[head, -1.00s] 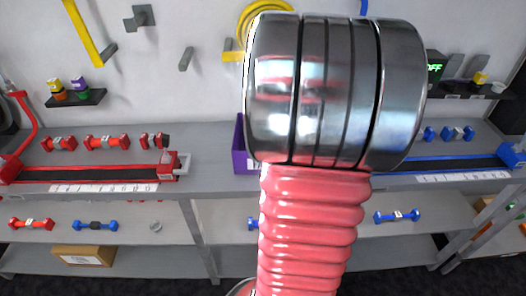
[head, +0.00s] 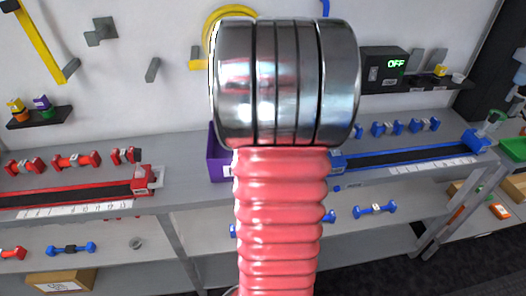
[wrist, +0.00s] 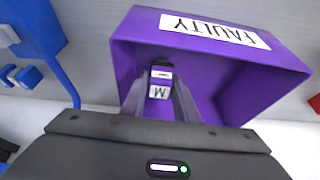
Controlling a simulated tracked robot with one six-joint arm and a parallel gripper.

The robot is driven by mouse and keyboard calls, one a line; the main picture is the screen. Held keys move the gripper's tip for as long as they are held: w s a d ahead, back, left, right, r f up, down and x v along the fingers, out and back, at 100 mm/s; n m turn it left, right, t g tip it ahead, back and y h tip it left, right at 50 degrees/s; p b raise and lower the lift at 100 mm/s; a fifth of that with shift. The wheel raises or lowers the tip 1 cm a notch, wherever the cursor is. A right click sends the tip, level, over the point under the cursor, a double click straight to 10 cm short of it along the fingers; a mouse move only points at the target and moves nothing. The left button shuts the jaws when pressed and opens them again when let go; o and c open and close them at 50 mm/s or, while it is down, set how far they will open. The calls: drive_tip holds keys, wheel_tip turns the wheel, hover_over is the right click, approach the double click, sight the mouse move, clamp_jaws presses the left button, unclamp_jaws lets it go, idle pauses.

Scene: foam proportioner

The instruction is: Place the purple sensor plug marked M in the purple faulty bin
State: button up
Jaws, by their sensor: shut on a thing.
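The purple faulty bin (wrist: 285,78) fills much of the wrist view, with a white FAULTY label on its rim. In the head view the bin (head: 217,160) stands on the upper shelf, partly hidden behind my arm. The purple sensor plug (wrist: 160,77) has a black end and a white label with an M. My gripper (wrist: 160,98) is shut on the plug, and both appear over or inside the bin's opening. The plug's height above the bin floor cannot be told. The gripper is hidden behind my arm in the head view.
A red conveyor (head: 75,193) lies left of the bin and a blue conveyor (head: 415,155) lies right of it. Red and blue dumbbell-shaped parts sit around them. A black box (head: 384,70) reading OFF is on the wall. A blue object (wrist: 35,30) is near the bin in the wrist view.

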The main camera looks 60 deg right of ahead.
drive_tip(key=shift+f, duration=1.85)
drive_tip(key=o, duration=1.1)
drive_tip(key=shift+f, duration=0.1)
drive_tip(key=v, duration=1.2)
drive_tip(key=shift+w+a, duration=0.1)
